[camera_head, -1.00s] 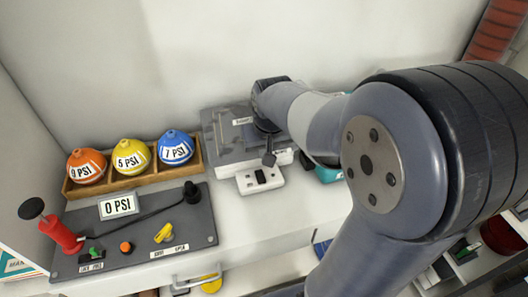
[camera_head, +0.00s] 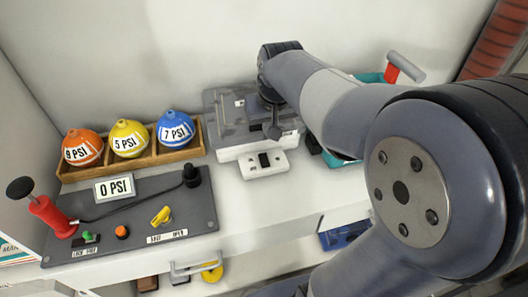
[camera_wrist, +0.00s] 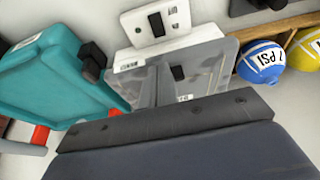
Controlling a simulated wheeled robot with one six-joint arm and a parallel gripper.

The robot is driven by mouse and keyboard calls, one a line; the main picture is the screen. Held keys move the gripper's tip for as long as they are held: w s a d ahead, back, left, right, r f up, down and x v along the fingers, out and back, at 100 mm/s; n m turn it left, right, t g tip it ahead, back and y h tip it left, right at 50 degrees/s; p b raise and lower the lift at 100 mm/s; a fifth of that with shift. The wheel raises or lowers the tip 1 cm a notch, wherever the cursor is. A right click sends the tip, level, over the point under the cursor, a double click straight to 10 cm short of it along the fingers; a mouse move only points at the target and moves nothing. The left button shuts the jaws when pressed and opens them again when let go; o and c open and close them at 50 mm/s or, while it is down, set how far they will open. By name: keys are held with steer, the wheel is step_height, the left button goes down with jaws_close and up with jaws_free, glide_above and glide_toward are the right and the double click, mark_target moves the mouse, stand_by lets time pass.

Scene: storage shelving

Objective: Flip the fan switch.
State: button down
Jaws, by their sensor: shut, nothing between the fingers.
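A small white switch box with a black rocker (camera_head: 264,160) sits at the front of a grey, clear-topped unit with a white base (camera_head: 226,153). It also shows at the top of the wrist view, as a white plate with a dark rocker (camera_wrist: 156,23). Which way the rocker is tipped is too small to tell. My gripper (camera_head: 273,132) is dark, points down over the front part of the unit, and is just behind the rocker, apart from it. It is shut and empty. Its fingertips are not clear in the wrist view.
A teal bin (camera_wrist: 45,85) with a red-handled tool (camera_head: 398,68) stands right of the unit. At left are a wooden rack (camera_head: 90,172) with orange, yellow and blue balls and a grey panel (camera_head: 130,235) with a pump, knobs and 0 PSI display. The shelf's front edge is near.

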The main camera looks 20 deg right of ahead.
mark_target(265, 161)
steer(key=shift+f, duration=0.1)
steer(key=x, duration=0.4)
steer(key=b+x, duration=0.1)
steer(key=x, duration=0.4)
steer(key=b+x, duration=0.1)
steer(key=x, duration=0.3)
steer(key=shift+s+f, duration=0.25)
steer(key=shift+f, duration=0.25)
steer(key=shift+w+p, duration=0.1)
steer(key=shift+p, duration=0.25)
steer(key=shift+g+p, duration=0.4)
steer(key=shift+f+b, duration=0.25)
steer(key=shift+b, duration=0.05)
steer(key=shift+s+f, duration=0.1)
steer(key=shift+s, duration=0.8)
